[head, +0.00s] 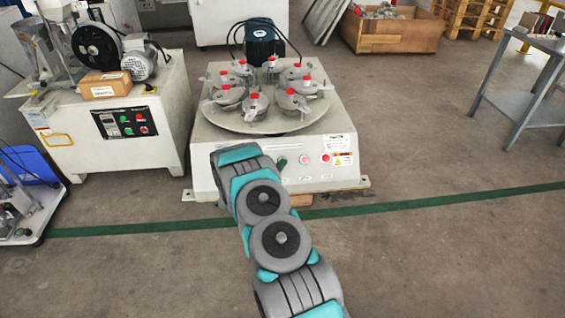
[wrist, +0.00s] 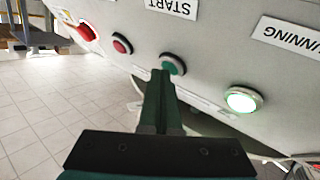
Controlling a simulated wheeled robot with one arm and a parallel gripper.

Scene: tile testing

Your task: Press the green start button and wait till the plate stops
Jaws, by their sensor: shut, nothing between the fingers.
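The green start button (wrist: 177,66) sits on the pale machine front under an upside-down START label (wrist: 172,7) in the wrist view. My gripper (wrist: 163,72) is shut and empty, its dark fingertips right at the button and covering part of it. I cannot tell whether the button is pressed in. A round lamp (wrist: 242,99) beside the RUNNING label (wrist: 290,37) glows green. In the head view, the round plate (head: 222,121) on top of the machine (head: 335,115) carries several red-capped metal holders. One still picture does not show whether it turns. My arm hides part of the machine front there.
A red button (wrist: 122,44) and a larger red knob (wrist: 86,32) lie along the same panel. Another pale machine (head: 60,160) stands at the left and a grey table (head: 530,60) at the right. The floor in front is clear.

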